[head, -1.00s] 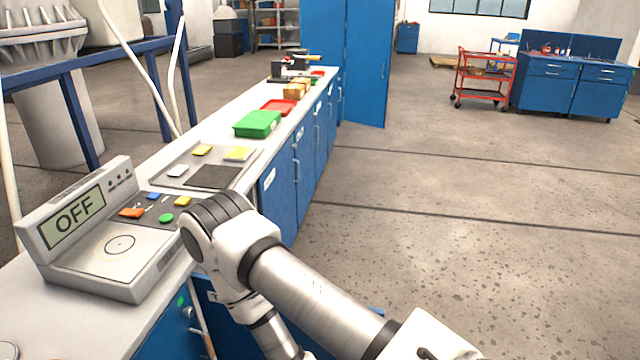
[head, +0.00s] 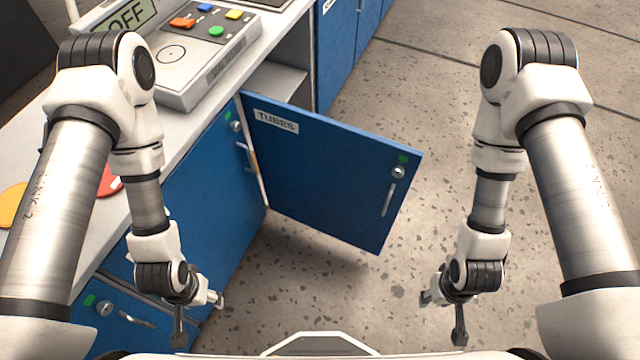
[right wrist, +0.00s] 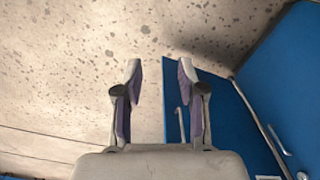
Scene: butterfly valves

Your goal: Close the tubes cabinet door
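The tubes cabinet door (head: 325,180) is blue with a white "TUBES" label (head: 277,121). It stands wide open, swung out from the counter's front, with the cabinet opening partly visible behind it. Its silver handle (head: 388,198) is near the free edge, at right. My right gripper (head: 443,318) is open and empty, to the right of and nearer than the door. In the right wrist view, its two fingers (right wrist: 160,68) are apart, and a blue panel with a handle (right wrist: 222,115) shows beyond them. My left gripper (head: 200,318) is open and empty, near the cabinet fronts.
A scale-like device (head: 190,60) with colored buttons and an "OFF" display stands on the white counter (head: 110,225). Another blue cabinet front (head: 145,325) is at lower left. Speckled floor (head: 330,290) is clear in front of and right of the door.

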